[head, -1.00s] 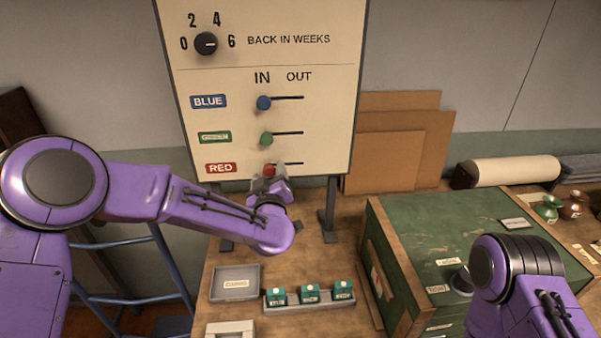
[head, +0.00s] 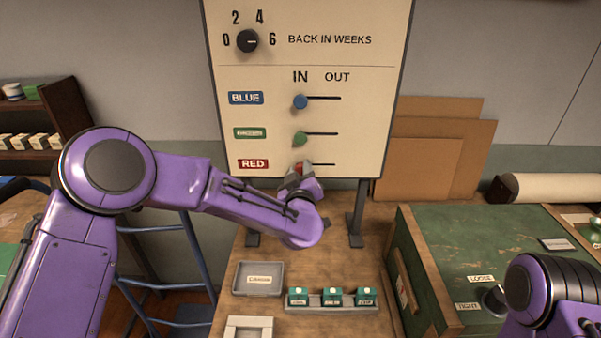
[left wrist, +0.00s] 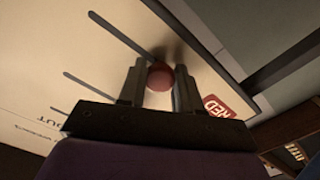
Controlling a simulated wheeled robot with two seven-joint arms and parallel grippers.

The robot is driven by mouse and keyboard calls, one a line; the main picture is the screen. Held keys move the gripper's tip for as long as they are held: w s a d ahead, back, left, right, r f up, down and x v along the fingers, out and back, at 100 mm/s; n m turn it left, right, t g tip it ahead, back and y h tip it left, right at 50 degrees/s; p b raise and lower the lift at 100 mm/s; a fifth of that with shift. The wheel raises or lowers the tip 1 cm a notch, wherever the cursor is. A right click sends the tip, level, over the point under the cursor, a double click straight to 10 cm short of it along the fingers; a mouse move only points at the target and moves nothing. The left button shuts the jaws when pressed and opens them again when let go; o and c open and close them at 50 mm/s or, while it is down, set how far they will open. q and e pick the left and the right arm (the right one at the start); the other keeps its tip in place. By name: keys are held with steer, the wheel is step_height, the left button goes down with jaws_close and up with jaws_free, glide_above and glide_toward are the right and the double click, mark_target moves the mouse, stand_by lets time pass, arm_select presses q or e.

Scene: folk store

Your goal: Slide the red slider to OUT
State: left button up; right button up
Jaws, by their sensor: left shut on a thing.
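The board (head: 310,60) stands at the back with blue, green and red slider rows under IN and OUT. The red slider knob (head: 298,167) is at the left, IN end of its slot, beside the RED label (head: 253,164). My left gripper (head: 301,172) is at this knob, and my arm partly hides it. In the left wrist view the red knob (left wrist: 160,77) sits between the two fingers of my left gripper (left wrist: 159,88), which is shut on it. The blue knob (head: 300,102) and green knob (head: 299,138) are also at IN. My right gripper is out of view.
Below the board, the wooden table holds a grey tray (head: 282,279) and a rack (head: 344,306) with several green blocks. A green chest (head: 450,250) stands at the right. The slot (head: 324,164) right of the red knob looks clear.

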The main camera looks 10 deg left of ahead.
arm_select(q)
steer(key=shift+w+d, duration=0.25)
steer(key=shift+d, duration=1)
steer(key=shift+w+d, duration=0.3)
steer(key=shift+d, duration=0.95)
steer(key=shift+w+d, duration=0.25)
steer(key=shift+d, duration=1)
steer(key=o, duration=1)
steer(key=shift+c, duration=0.2)
steer(key=p, duration=0.2)
glide_toward(331, 165)
steer(key=v, duration=0.2)
steer(key=shift+s+a, duration=0.1)
steer(key=shift+s, duration=0.25)
